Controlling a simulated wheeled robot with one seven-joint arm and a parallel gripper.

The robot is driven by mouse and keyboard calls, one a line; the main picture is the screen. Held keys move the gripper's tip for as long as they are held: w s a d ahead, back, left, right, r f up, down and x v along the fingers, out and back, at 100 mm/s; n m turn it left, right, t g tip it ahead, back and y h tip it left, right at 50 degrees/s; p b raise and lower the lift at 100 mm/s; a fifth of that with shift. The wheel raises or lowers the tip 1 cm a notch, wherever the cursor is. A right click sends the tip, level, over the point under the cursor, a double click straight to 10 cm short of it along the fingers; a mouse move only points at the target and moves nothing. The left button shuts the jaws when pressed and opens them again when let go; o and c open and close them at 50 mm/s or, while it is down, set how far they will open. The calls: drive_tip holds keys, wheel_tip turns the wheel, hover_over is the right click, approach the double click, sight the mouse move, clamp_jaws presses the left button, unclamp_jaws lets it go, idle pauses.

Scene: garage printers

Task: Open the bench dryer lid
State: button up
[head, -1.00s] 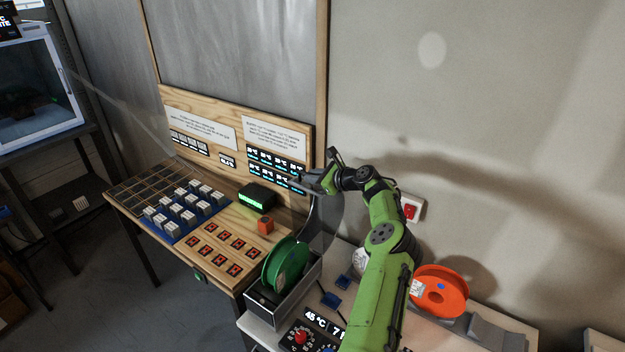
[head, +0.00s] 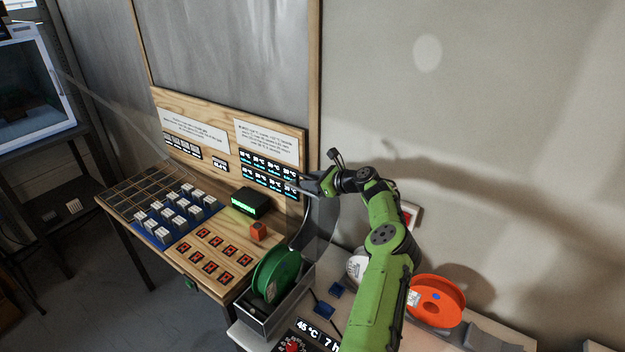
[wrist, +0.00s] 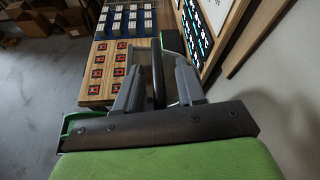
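The bench dryer (head: 262,324) is a grey open-topped box at the lower middle of the head view, with a green spool (head: 270,280) standing in it. Its curved, see-through grey lid (head: 318,228) stands raised at the back of the box, close to upright. My gripper (head: 300,182) is just above the lid's upper edge, pointing left. In the wrist view its two grey fingers (wrist: 156,80) stand apart, with a dark bar between them. Gaps show beside the bar, and I cannot tell whether it belongs to the lid.
A dial panel (head: 300,342) is in front of the dryer. An orange spool (head: 436,300) lies to the right. The wooden bench (head: 215,250) at left holds an orange cube (head: 258,231), a black box with a green display (head: 249,203) and grey blocks. A wall stands close behind.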

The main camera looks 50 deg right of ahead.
drive_tip(key=shift+s+r, duration=0.1)
drive_tip(key=shift+r, duration=0.15)
drive_tip(key=b+v, duration=0.2)
drive_tip(key=v, duration=1.3)
drive_tip(key=shift+s, duration=0.3)
drive_tip(key=shift+w+a, duration=0.1)
drive_tip(key=shift+a, duration=0.05)
